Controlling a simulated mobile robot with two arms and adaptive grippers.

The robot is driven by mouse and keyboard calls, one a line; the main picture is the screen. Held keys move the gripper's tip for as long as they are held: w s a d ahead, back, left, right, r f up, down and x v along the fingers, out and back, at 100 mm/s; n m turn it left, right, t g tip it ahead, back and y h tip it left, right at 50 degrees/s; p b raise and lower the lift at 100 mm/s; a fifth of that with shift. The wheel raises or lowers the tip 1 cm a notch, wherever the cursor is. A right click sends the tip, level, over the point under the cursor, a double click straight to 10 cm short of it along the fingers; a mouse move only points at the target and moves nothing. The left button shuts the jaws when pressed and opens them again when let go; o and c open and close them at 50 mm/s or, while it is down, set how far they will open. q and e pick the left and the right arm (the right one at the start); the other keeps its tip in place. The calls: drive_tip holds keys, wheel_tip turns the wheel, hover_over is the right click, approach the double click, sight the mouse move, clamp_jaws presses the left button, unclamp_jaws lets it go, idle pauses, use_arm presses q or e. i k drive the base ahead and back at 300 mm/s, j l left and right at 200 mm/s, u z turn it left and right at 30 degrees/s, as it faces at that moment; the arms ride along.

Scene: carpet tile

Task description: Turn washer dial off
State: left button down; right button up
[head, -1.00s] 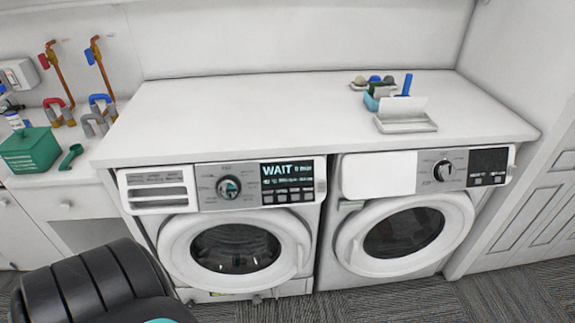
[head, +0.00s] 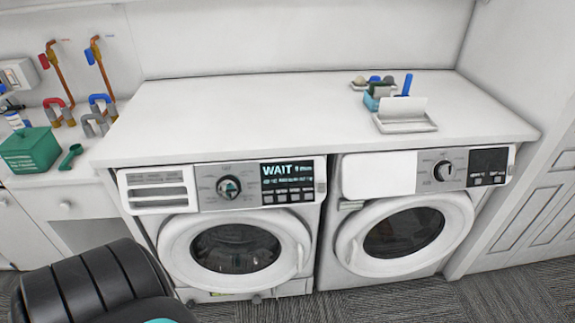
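The washer (head: 237,226) is the left machine under the white counter, with its round door shut. The washer's lit display (head: 287,172) reads "WAIT" with smaller text below. Part of my own arm, black and ribbed, shows at the lower left, in front of the washer's lower left side and apart from the dial in the picture. Neither gripper is in view.
A second machine (head: 405,228) with its own dial (head: 443,170) stands to the right, its display dark. The counter (head: 270,105) holds a tray (head: 406,125) and small items at the right. A green box (head: 32,150) and a green scoop (head: 70,157) are at the left. Carpet floor lies in front.

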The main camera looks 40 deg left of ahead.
sight(228, 189)
drive_tip(key=u, duration=1.85)
